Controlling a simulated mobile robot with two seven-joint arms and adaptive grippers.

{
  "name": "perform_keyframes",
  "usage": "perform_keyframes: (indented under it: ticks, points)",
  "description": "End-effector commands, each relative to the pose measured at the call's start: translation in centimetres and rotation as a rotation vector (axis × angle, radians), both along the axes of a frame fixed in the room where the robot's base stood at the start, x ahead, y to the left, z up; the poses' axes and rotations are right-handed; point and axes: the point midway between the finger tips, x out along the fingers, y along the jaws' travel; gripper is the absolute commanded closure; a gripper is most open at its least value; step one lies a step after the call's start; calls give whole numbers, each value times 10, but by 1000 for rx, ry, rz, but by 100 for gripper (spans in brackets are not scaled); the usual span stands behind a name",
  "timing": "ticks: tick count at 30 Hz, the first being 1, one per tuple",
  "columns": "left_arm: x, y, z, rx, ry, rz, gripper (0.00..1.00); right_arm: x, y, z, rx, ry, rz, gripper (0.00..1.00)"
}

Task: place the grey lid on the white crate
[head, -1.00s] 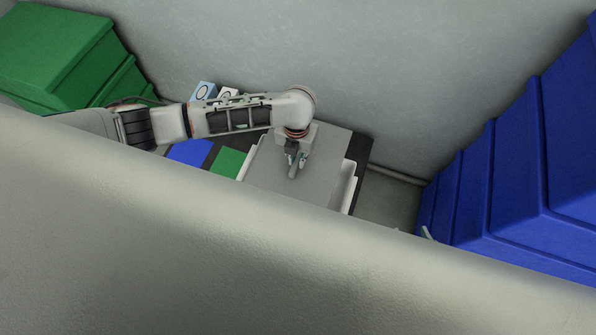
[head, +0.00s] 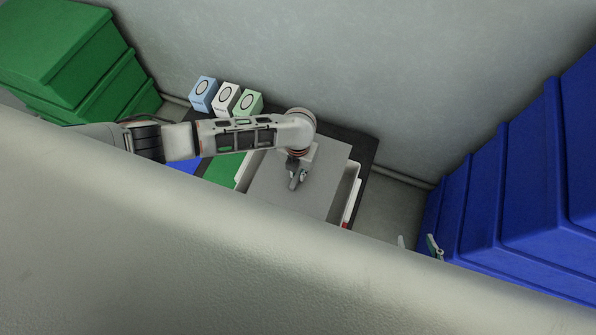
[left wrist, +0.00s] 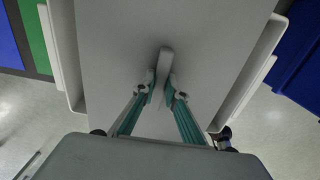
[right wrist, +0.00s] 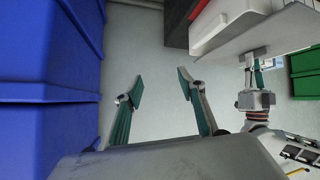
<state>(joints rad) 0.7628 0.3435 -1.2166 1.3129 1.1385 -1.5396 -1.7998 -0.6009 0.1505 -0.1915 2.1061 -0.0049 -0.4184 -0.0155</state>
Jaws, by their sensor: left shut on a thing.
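The grey lid (head: 327,171) is a flat plate with an upright handle (left wrist: 164,58). My left gripper (head: 297,181) is shut on that handle, fingers on both sides of it. The lid lies over the white crate (head: 351,190) and hides most of its opening. Crate walls show past the lid's left and right sides, also in the left wrist view (left wrist: 244,92). In the right wrist view, the lid (right wrist: 287,34) is beside the crate's pale wall (right wrist: 224,22). I cannot tell whether they touch. My right gripper (right wrist: 160,87) is open and empty, low at the right in the head view.
The crate is on a dark table with a green mat (head: 222,170) and a blue mat (head: 184,165). Three small boxes (head: 226,97) stand behind my left arm. Green bins (head: 65,55) are at left, blue bins (head: 520,190) at right. A grey surface fills the foreground.

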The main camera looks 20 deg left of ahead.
Motion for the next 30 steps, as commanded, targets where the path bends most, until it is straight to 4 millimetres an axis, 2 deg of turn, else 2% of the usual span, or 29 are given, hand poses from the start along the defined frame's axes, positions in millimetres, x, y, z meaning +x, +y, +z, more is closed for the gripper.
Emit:
perform_keyframes:
  ticks: [6,7,9,20,25,30]
  points:
    - [-1,0,-7,-1,2,1,100,0,0,-4,-1,3,2,60]
    - [-1,0,-6,0,2,1,83,1,0,-4,0,1,2,60]
    - [0,0,-6,0,1,1,71,1,1,-3,0,0,2,60]
    - [0,0,-3,0,0,0,71,0,2,-1,4,1,-1,60]
    - [2,0,20,0,-6,1,71,1,3,8,8,-6,-6,60]
    - [3,0,57,0,-9,-1,71,-2,0,11,8,6,-14,60]
